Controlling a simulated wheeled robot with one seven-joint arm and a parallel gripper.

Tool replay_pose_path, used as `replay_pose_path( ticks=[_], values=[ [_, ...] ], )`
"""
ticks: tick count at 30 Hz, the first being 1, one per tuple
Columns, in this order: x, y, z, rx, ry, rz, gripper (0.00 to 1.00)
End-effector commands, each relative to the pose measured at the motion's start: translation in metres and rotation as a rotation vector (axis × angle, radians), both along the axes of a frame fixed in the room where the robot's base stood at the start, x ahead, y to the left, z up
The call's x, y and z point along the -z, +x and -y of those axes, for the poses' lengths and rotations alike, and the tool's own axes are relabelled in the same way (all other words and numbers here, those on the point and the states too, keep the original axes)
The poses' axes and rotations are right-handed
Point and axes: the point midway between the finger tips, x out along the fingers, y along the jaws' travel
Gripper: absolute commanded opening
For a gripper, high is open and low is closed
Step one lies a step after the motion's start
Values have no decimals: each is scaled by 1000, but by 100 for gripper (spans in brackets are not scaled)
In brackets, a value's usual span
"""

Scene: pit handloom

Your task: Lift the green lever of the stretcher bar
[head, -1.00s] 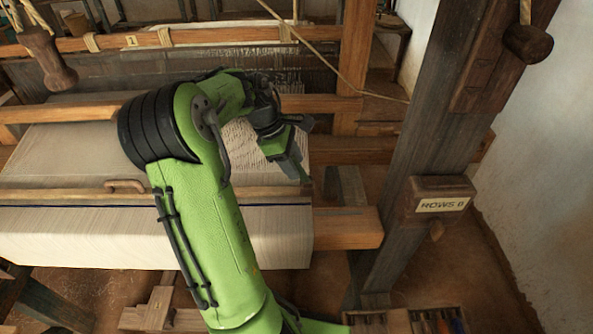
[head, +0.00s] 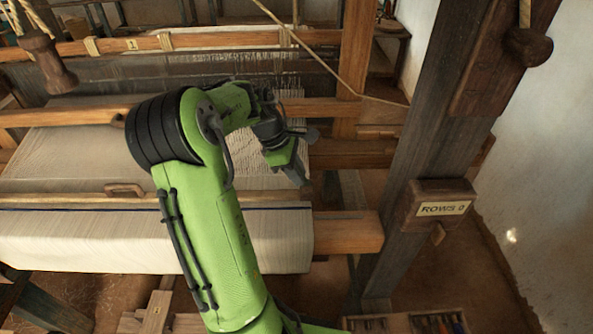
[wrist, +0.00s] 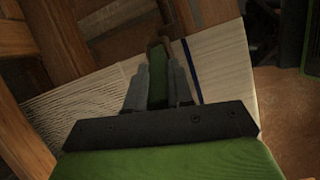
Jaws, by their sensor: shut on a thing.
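My gripper (wrist: 158,88) is shut on the green lever (wrist: 157,86). In the wrist view the lever shows as a dark green strip between the two grey fingers, running up to a dark brown end. In the head view my gripper (head: 302,177) points down over the right edge of the woven cloth (head: 150,240). The lever is hidden behind the gripper there. The stretcher bar (head: 70,199), a thin wooden strip, lies across the cloth, its right end close to my gripper.
A thick loom post (head: 415,140) with a "ROWS 0" box (head: 440,208) stands to the right. A wooden beam end (head: 348,232) sticks out below my gripper. A compartment tray (head: 440,322) is at the bottom right.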

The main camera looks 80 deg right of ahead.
Motion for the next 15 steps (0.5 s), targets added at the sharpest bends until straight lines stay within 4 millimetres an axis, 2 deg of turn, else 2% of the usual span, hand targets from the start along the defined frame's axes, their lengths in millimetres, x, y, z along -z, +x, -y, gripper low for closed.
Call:
replay_pose_path(
  ticks=[8,15],
  values=[
    [1,7,-1,-3,-22,-114,0],
    [3,6,-1,-1,-28,-118,0]
  ],
)
